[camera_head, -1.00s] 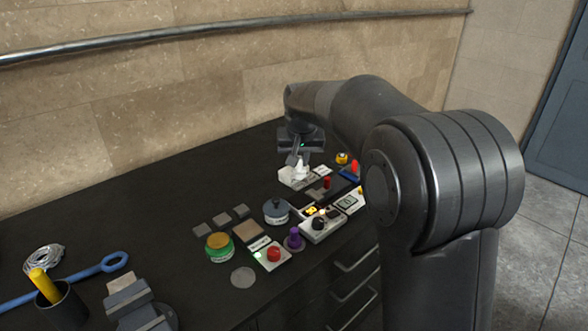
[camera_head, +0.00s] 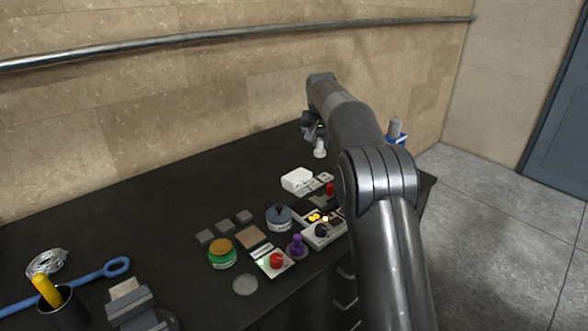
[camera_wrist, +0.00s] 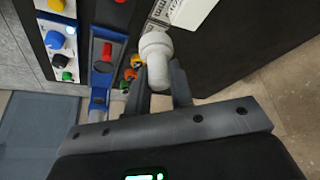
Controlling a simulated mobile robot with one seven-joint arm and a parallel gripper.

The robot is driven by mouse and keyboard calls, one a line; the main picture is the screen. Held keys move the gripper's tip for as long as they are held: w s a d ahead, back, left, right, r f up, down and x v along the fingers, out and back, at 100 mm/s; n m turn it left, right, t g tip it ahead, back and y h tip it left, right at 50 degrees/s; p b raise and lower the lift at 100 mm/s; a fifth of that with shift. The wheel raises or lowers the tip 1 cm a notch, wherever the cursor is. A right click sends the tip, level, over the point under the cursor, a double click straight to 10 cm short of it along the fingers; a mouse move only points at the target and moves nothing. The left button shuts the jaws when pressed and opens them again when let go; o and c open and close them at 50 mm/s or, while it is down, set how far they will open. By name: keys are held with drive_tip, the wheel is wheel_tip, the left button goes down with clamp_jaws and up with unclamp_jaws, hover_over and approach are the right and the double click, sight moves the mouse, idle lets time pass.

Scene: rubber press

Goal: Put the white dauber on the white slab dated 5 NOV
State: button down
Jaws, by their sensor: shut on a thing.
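My gripper (camera_head: 317,136) is shut on the white dauber (camera_head: 320,150) and holds it above the far part of the black bench. In the wrist view the dauber (camera_wrist: 157,50) sits between the two fingers, its wide round end pointing away from my gripper. Small white slabs with dark print (camera_head: 308,190) lie beside a white block (camera_head: 297,178), left of and nearer than the dauber. In the wrist view a printed white slab (camera_wrist: 162,10) shows just beyond the dauber, partly hidden by it. I cannot read any date, so I cannot tell which slab says 5 NOV.
A red-handled item (camera_head: 330,189), a control box with a black knob (camera_head: 321,231), a purple stamp (camera_head: 297,247) and a grey round pot (camera_head: 279,217) crowd the bench nearer me. A blue holder (camera_head: 397,138) stands to the right. The bench's back left is clear.

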drive_tip(key=shift+w+a+f, duration=0.45)
drive_tip(key=shift+a+f, duration=1.15)
drive_tip(key=shift+f, duration=0.05)
drive_tip(key=shift+w+a+f, duration=0.4)
drive_tip(key=shift+a+f, duration=1.2)
drive_tip(key=shift+f, duration=0.05)
drive_tip(key=shift+w+a+f, duration=0.45)
drive_tip(key=shift+a+f, duration=1.15)
drive_tip(key=shift+f, duration=0.05)
drive_tip(key=shift+f, duration=0.4)
drive_tip(key=shift+f, duration=0.1)
drive_tip(key=c, duration=1.3)
unclamp_jaws()
